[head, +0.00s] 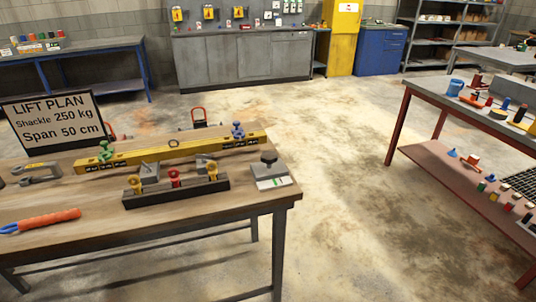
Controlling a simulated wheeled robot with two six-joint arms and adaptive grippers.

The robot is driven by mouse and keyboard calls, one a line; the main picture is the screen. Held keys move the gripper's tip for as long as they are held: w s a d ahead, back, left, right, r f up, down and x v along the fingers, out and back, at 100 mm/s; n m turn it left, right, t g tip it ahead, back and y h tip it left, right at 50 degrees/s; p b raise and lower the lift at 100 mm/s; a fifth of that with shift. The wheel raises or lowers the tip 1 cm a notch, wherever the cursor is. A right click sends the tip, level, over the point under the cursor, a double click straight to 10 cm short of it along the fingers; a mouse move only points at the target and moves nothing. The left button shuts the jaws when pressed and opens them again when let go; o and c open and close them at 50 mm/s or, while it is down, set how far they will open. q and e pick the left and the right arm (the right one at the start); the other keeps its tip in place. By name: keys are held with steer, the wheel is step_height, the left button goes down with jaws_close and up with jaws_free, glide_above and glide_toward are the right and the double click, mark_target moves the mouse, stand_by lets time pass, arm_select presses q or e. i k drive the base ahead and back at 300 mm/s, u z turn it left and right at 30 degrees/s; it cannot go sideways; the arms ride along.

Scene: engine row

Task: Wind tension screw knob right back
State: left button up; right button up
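A dark round knob (268,157) stands upright on a pale grey block (270,177) at the right end of the wooden table (90,211). The block has a white and green label on its front. I cannot tell whether this is the tension screw knob, or how far it is wound. Neither of my grippers is in view.
A yellow beam (165,151) with a green shackle (105,151) and a blue shackle (238,131) lies across the table. A black rack (200,194) holds yellow and red shackles. A lift plan sign (55,118) stands behind. Open floor (350,200) separates this table from the red bench (440,100).

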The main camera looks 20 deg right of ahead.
mark_target(269, 157)
steer(key=k, duration=0.65)
steer(key=z, duration=0.65)
steer(key=i, duration=0.65)
steer(key=z, duration=0.8)
steer(key=i, duration=0.9)
steer(key=u, duration=0.2)
